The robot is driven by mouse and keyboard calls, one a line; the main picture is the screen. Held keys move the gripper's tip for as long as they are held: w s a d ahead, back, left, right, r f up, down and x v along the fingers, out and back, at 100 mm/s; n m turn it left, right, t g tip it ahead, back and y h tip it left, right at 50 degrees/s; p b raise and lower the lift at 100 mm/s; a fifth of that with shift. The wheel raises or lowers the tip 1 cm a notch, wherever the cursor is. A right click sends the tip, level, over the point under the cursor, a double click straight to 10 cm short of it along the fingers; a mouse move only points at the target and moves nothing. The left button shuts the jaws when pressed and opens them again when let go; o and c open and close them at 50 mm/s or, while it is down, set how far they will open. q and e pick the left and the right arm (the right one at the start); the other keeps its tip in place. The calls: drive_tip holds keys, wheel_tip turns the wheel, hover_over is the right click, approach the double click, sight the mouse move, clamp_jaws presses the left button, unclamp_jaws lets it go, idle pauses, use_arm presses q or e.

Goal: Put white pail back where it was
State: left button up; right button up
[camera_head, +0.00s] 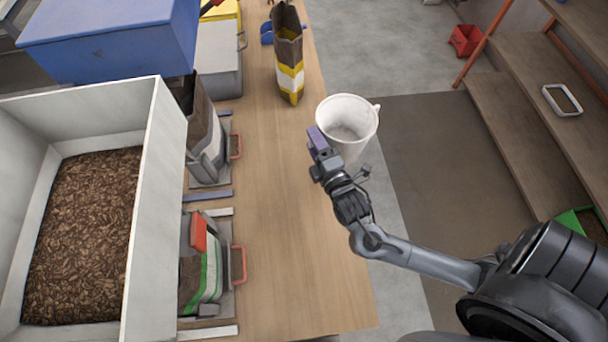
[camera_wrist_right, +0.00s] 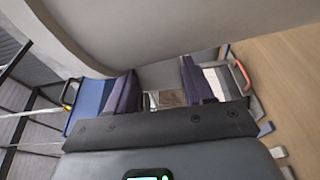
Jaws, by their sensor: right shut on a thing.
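The white pail (camera_head: 347,112) is upright or slightly tilted, with its open top facing the head camera and a handle lug on its right. It looks empty inside. My right gripper (camera_head: 320,145) is shut on its near left side. In the picture the pail overlaps the table's right edge and the floor beyond. Its height above them is hard to tell. In the right wrist view the pail's pale wall (camera_wrist_right: 150,30) fills the top and runs between the two purple fingers (camera_wrist_right: 160,92). My left gripper is not in view.
The wooden table (camera_head: 290,240) has a clear strip down its right side. A yellow-and-white bag (camera_head: 289,70) stands at its far end. A white bin of brown pellets (camera_head: 85,230) and a blue box (camera_head: 110,40) are at left. Wooden steps (camera_head: 530,80) rise at right.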

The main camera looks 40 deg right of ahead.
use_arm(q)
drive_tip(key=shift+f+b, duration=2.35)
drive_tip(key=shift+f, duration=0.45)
use_arm(e)
drive_tip(key=w+a+f, duration=0.3)
drive_tip(key=w+f, duration=0.1)
drive_tip(key=f, duration=0.3)
drive_tip(key=w+a+f, duration=0.4)
drive_tip(key=f, duration=0.2)
drive_tip(key=shift+a+f, duration=0.15)
drive_tip(key=shift+f, duration=0.2)
drive_tip(key=o, duration=1.3)
drive_tip(key=shift+f, duration=0.1)
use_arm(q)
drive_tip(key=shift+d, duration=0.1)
